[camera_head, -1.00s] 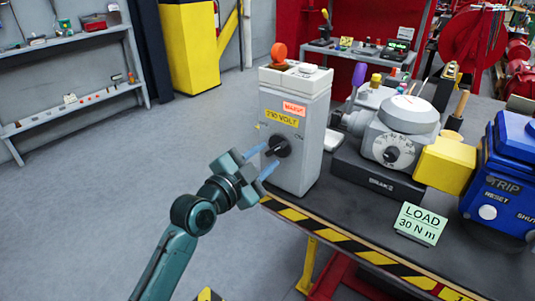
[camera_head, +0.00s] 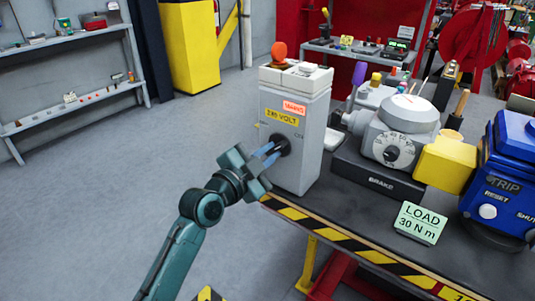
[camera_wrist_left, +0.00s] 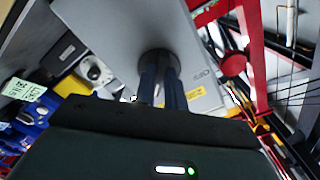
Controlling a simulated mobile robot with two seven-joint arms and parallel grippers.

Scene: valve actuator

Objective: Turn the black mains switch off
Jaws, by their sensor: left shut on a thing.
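The grey mains box (camera_head: 312,150) stands upright at the left end of the dark workbench, with an orange "MAINS" label and a yellow voltage label on its front. The black mains switch (camera_head: 283,145) is a round knob on that front face, with small ON lettering to its upper right. My left gripper (camera_head: 272,152) reaches it from the left, its blue fingers shut on the knob. In the left wrist view the dark round switch (camera_wrist_left: 158,57) shows at the fingertips (camera_wrist_left: 160,75). The fingers partly hide the knob, so its exact angle is unclear. My right gripper is not in view.
To the right on the bench (camera_head: 335,215) stand a grey brake unit (camera_head: 395,145) with a dial, a yellow block (camera_head: 445,163), a green LOAD card (camera_head: 420,223) and a blue TRIP/RESET unit (camera_head: 505,185). The floor left of the bench is clear.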

